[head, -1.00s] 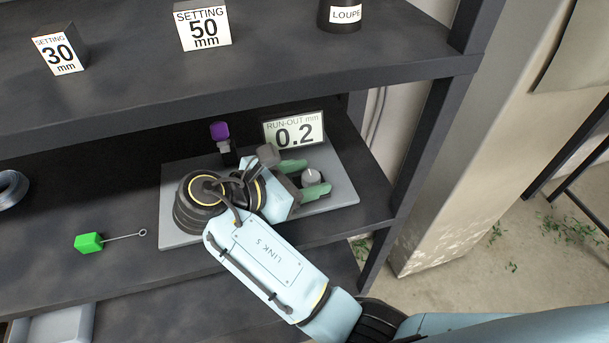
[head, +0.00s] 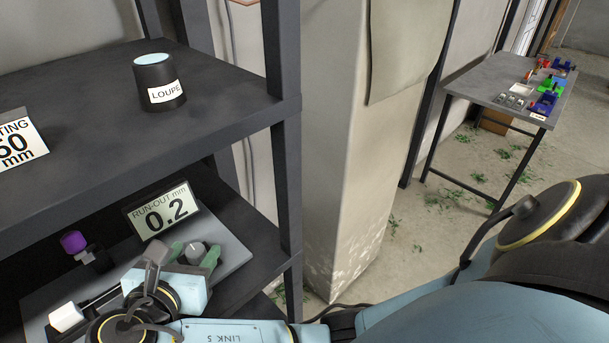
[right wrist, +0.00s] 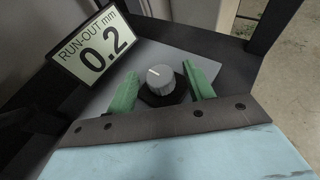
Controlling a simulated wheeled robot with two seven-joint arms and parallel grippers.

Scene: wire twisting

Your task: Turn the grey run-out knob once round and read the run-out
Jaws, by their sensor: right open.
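The grey run-out knob (head: 194,252) stands on a grey base plate (head: 236,251) on the lower shelf. In the right wrist view the knob (right wrist: 161,80) has a white pointer mark on top and a dark collar under it. The run-out display (head: 162,211) behind it reads 0.2 mm; it also shows in the right wrist view (right wrist: 92,45). My right gripper (head: 194,254) is open, with its green fingers on either side of the knob. In the right wrist view small gaps show between the fingers and the knob. My left gripper is out of view.
A purple-topped part (head: 73,242) and a white block (head: 66,316) are on the base plate's left side. The upper shelf holds a loupe (head: 160,84) and a setting block (head: 20,142). A dark shelf post (head: 281,150) rises right of the display. A table (head: 511,92) with coloured parts stands far right.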

